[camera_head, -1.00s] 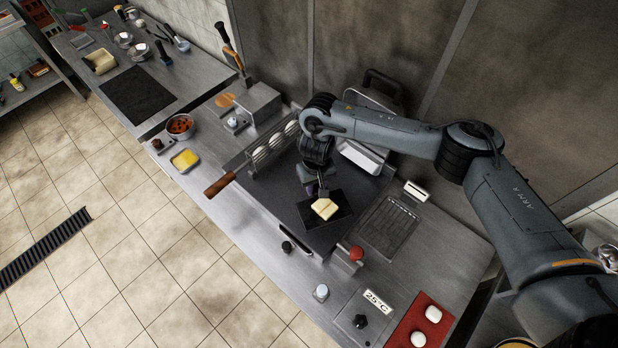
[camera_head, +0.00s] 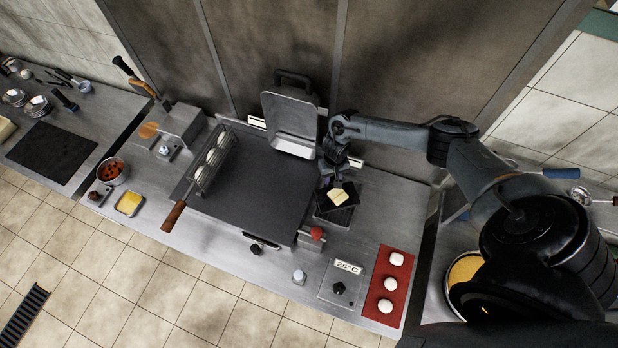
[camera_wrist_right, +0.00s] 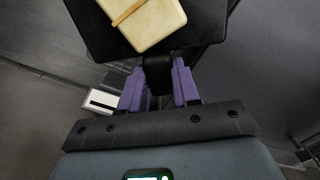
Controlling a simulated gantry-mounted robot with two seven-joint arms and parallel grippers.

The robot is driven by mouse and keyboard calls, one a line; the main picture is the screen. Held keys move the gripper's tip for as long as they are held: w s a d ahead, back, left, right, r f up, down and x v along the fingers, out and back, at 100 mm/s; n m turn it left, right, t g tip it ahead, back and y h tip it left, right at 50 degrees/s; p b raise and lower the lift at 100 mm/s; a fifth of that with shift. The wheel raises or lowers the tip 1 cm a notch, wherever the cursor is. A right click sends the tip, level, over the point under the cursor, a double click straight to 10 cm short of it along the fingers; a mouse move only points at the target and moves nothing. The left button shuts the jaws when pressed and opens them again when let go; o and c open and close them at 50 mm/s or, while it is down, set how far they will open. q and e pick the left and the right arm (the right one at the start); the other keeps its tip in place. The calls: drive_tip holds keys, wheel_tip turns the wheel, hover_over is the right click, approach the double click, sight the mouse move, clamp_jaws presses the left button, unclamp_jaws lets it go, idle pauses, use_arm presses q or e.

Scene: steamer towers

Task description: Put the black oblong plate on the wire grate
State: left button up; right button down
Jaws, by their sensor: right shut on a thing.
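The black oblong plate (camera_head: 324,201) is held by my right gripper (camera_head: 336,184), and it also shows in the wrist view (camera_wrist_right: 95,38). A pale yellow block of food with a tan strip (camera_head: 338,196) lies on it. In the wrist view the purple fingers (camera_wrist_right: 158,88) are shut around a black part at the plate's edge. The plate is over the wire grate (camera_head: 342,222), right of the dark griddle, and hides most of the grate. Whether the plate touches the grate, I cannot tell. My left gripper is not in view.
A dark griddle (camera_head: 250,185) with a raised metal lid (camera_head: 291,118) lies to the left. A red knob (camera_head: 317,233) stands close by the grate. A red mat (camera_head: 378,270) with white round pieces lies to the right. A wire basket (camera_head: 212,160) rests across the griddle's left side.

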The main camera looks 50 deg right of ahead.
drive_tip(key=shift+s+d, duration=0.3)
drive_tip(key=shift+d, duration=0.25)
drive_tip(key=shift+s+d, duration=0.3)
drive_tip(key=shift+d, duration=0.25)
wheel_tip(320, 180, down, 5)
drive_tip(key=shift+r+b, duration=0.1)
drive_tip(key=shift+b, duration=1)
drive_tip(key=shift+f+b, duration=0.4)
drive_tip(key=shift+f, duration=0.25)
drive_tip(key=shift+f+b, duration=0.3)
drive_tip(key=shift+f, duration=0.15)
